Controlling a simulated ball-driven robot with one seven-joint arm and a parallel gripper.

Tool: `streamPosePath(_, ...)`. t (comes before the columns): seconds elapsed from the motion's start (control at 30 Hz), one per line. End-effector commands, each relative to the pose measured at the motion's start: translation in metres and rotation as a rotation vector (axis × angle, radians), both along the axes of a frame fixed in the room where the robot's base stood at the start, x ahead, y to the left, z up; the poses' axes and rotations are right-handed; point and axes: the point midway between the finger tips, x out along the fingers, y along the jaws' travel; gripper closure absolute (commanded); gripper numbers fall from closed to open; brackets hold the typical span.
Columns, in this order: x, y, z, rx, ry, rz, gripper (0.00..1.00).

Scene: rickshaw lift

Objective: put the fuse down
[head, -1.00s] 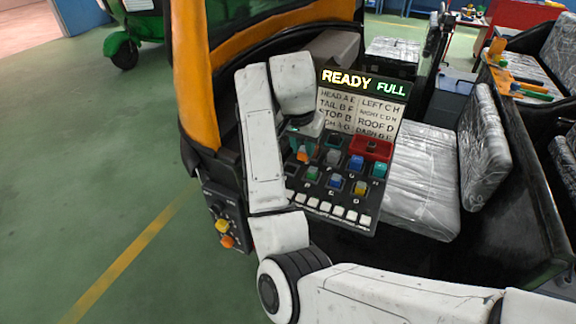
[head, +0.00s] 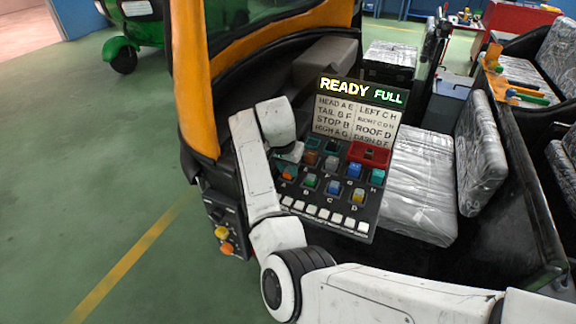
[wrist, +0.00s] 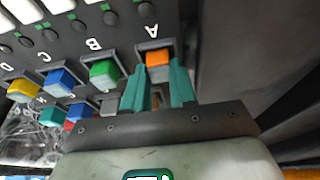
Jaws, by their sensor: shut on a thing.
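An orange fuse (wrist: 158,58) is between the teal fingers of my gripper (wrist: 163,75), which is shut on it. In the wrist view the fuse is at the place marked A on the dark fuse panel (wrist: 118,42). In the head view the orange fuse (head: 289,173) shows at the left end of the lower fuse row. My gripper (head: 287,160) is partly hidden there by my wrist. I cannot tell how deeply the fuse is seated.
Green (head: 310,181), blue (head: 333,187) and yellow (head: 358,195) fuses stand to its right. A red tray (head: 369,155) is at the panel's upper right. A lit board (head: 357,115) reads READY FULL. White switches (head: 325,213) line the front edge.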

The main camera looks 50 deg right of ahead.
Motion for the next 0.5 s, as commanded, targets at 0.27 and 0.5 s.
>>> streamPosePath(0.27,-0.0002,-0.0001,-0.0033,0.0,0.0,0.001,1.0)
streamPosePath(0.5,0.0,-0.0001,-0.0022,-0.001,0.0,0.0,0.51)
